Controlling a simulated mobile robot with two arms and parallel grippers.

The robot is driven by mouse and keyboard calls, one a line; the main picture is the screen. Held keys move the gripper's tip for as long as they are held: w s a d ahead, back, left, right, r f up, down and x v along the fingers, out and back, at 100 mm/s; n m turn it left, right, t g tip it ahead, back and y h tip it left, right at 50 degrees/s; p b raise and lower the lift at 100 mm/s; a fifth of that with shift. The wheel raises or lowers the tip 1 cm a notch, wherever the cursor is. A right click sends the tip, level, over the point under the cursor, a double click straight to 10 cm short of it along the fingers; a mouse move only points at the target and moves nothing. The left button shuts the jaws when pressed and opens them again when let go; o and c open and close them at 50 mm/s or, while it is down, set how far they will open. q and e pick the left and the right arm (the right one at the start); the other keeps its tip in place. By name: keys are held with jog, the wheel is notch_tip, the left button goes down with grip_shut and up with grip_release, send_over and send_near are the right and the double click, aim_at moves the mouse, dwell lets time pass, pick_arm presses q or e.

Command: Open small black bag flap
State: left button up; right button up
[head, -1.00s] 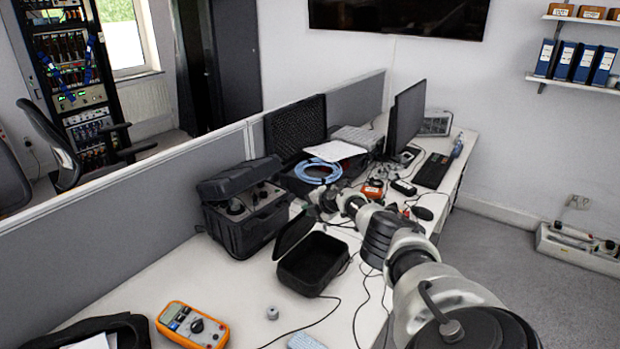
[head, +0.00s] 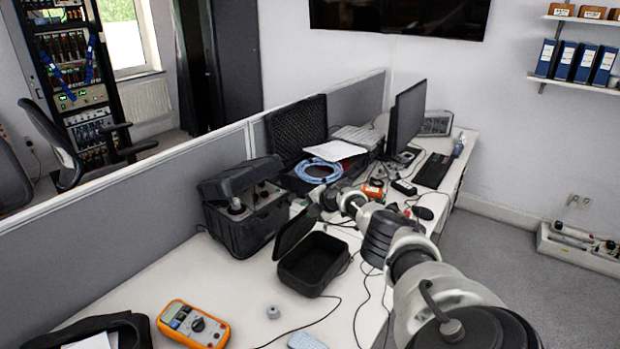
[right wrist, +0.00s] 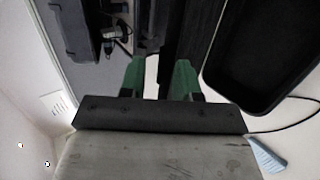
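The small black bag (head: 314,265) stands open on the white desk in the head view. Its flap (head: 294,231) stands up, tilted, along the bag's left side. My right gripper (head: 326,196) is near the flap's upper end; I cannot tell whether it touches it. In the right wrist view the gripper (right wrist: 160,60) has its green-backed fingers apart, with pale desk showing between them. The open bag (right wrist: 268,50) lies to the right of the fingers there. Dark shapes hide the fingertips' exact edges. My left gripper is not in view.
A black case (head: 246,212) with an open lid stands left of the bag. An orange multimeter (head: 193,325) and a small grey cylinder (head: 273,312) lie in front. A blue cable coil (head: 319,171) and a monitor (head: 407,118) are behind. Loose cables cross the desk.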

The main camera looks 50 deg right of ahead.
jog(key=p+v, duration=0.5)
jog(key=v, duration=0.5)
jog(key=shift+s+r+p, duration=0.25)
jog(key=shift+s+p, duration=0.1)
jog(key=shift+c, duration=0.5)
